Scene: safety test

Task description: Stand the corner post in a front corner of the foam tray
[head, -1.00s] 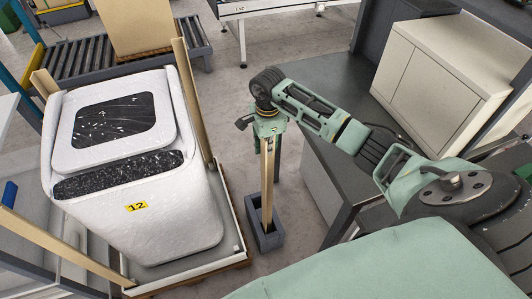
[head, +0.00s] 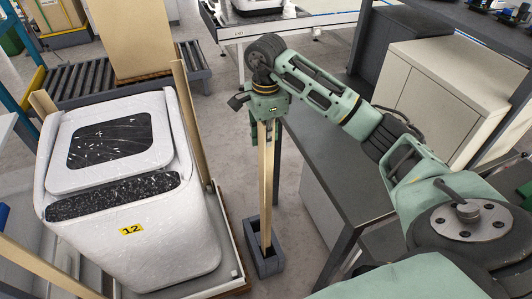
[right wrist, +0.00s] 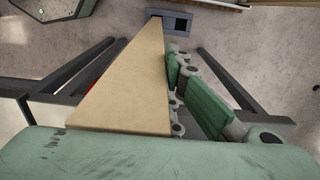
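The corner post (head: 266,185) is a long tan bar, upright above a grey holder (head: 279,262). My right gripper (head: 266,117) is at its top and appears shut on it; in the right wrist view the post (right wrist: 125,80) runs away from the palm, with a green finger (right wrist: 203,100) along its right side. The other finger is hidden. The post's lower end overlaps the holder; I cannot tell whether it is still inside. The foam tray (head: 229,250) is at left under a white wrapped appliance (head: 130,215). My left gripper is not in view.
Tan posts stand at the tray's back right (head: 188,120) and back left (head: 42,103); another (head: 45,266) is at the front left. A dark bench (head: 340,165) with a cream cabinet (head: 440,95) is at right. Floor shows between tray and holder.

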